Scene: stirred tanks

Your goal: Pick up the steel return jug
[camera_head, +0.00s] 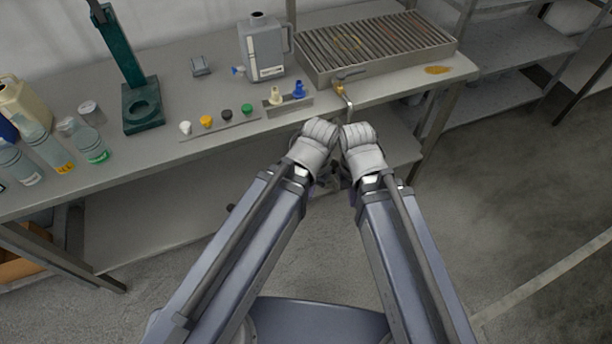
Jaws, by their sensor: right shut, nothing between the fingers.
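A grey jug-like can (262,48) with a short neck, a side handle and a white label stands upright on the bench, left of the slatted tray. I cannot tell whether it is steel, and no other clear steel jug shows. My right gripper (358,134) is shut and empty, in front of the bench edge below the small tap. My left gripper (319,132) is close beside it on the left; its fingers are not clear enough to tell open from shut. Both are apart from the grey can. Something dark between my wrists is mostly hidden.
The bench (165,75) holds a slatted metal tray (375,45) with a tap (345,92), a green stand (130,70), a strip with coloured knobs (215,125) and several bottles (92,143) at left. A lower shelf (160,205) lies beneath.

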